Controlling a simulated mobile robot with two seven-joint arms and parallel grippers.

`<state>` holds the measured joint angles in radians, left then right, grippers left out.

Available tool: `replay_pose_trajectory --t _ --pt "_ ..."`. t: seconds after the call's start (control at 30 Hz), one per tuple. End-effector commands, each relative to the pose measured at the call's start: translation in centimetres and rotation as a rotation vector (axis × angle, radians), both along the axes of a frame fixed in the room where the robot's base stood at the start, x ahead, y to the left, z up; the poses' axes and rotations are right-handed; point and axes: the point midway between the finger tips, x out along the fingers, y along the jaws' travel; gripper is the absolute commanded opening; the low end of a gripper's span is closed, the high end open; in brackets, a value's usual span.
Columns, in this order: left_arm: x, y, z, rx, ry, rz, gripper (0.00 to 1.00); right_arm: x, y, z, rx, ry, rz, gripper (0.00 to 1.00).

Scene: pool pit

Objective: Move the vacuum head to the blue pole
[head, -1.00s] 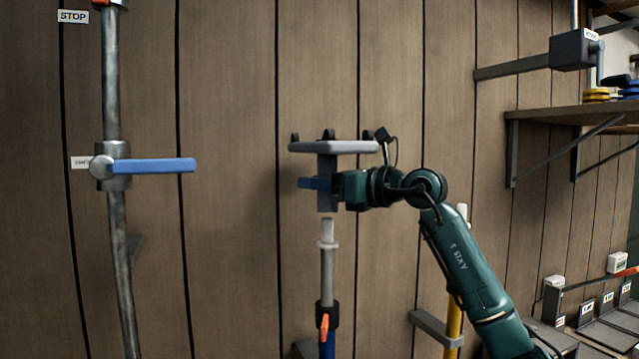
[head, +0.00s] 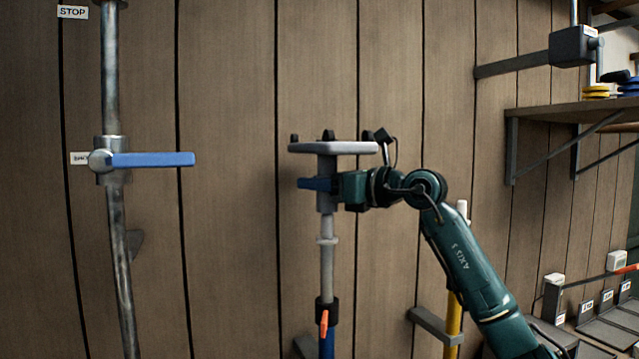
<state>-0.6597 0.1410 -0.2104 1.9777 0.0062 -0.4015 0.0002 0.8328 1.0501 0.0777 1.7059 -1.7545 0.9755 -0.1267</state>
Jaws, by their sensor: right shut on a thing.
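The vacuum head (head: 333,148) is a flat grey plate with small dark wheels on top and a grey socket below. My right gripper (head: 322,184) is shut on the vacuum head's socket, with a blue finger across its front. The blue pole (head: 327,270) stands upright beneath, with a pale grey upper tube, a black collar with an orange lever, and a blue lower part. The pole's top meets the socket's lower end in the picture; how far it is inside is hidden. My left gripper is out of view.
A vertical metal pipe with a blue valve handle (head: 150,160) is at the left. A yellow pole (head: 453,325) stands behind my right arm. A shelf (head: 570,112) with yellow and blue discs is at the right. Wooden wall panels fill the back.

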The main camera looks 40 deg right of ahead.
Motion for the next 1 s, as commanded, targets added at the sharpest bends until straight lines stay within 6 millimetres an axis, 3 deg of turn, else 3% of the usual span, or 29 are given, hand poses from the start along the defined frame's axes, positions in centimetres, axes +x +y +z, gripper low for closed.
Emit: replay_pose_trajectory --t 0.33,1.0 --pt "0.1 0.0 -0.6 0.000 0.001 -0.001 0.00 -0.1 0.0 0.0 0.000 -0.004 -0.001 0.00" --pt "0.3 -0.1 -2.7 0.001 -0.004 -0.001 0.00 -0.1 -0.1 -2.4 -0.001 -0.003 -0.001 0.00"
